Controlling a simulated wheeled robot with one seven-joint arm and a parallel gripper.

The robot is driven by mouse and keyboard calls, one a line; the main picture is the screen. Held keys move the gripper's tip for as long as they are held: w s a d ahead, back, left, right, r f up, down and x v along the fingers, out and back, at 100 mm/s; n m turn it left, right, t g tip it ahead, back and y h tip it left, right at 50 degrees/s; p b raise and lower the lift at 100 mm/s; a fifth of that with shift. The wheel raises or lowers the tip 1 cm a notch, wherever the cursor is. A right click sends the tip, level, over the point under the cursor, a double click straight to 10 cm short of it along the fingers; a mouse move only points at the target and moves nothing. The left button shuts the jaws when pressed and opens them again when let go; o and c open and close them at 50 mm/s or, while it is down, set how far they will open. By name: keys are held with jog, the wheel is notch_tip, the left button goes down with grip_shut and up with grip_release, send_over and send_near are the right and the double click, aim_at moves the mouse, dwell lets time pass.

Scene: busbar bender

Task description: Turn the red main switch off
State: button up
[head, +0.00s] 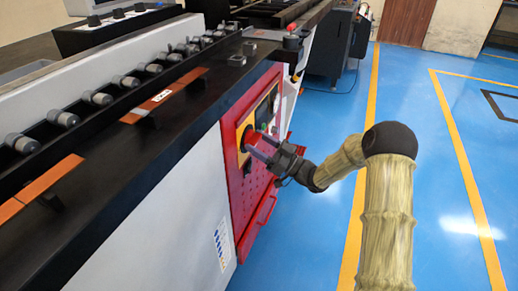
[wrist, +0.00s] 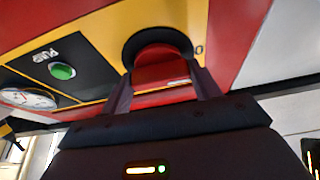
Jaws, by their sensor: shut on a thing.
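The red main switch (wrist: 162,72) sits on a yellow plate (wrist: 100,35) with a black round collar around its base. In the head view the switch (head: 248,137) is partly hidden by my gripper, on the red panel (head: 237,185) at the machine's front. My gripper (wrist: 165,92) is shut on the switch knob, with one finger on each side of it. In the head view my gripper (head: 258,146) reaches the panel from the right. A "0" mark shows at the right of the collar in the wrist view. The knob's exact angle is hard to tell.
A green button (wrist: 62,71) labelled PUMP and a round gauge (wrist: 28,98) are left of the switch in the wrist view. A row of grey rollers (head: 97,97) runs along the machine top. The blue floor (head: 320,125) right of the machine is clear.

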jog(key=shift+f+n, duration=0.2)
jog(key=shift+n, duration=0.3)
jog(key=o, duration=1)
jog(key=shift+r, duration=0.1)
jog(key=shift+d, duration=0.1)
jog(key=p+v, duration=0.2)
jog(key=v, duration=1.5)
jog(key=shift+w+d, duration=0.1)
jog(key=shift+d, duration=0.05)
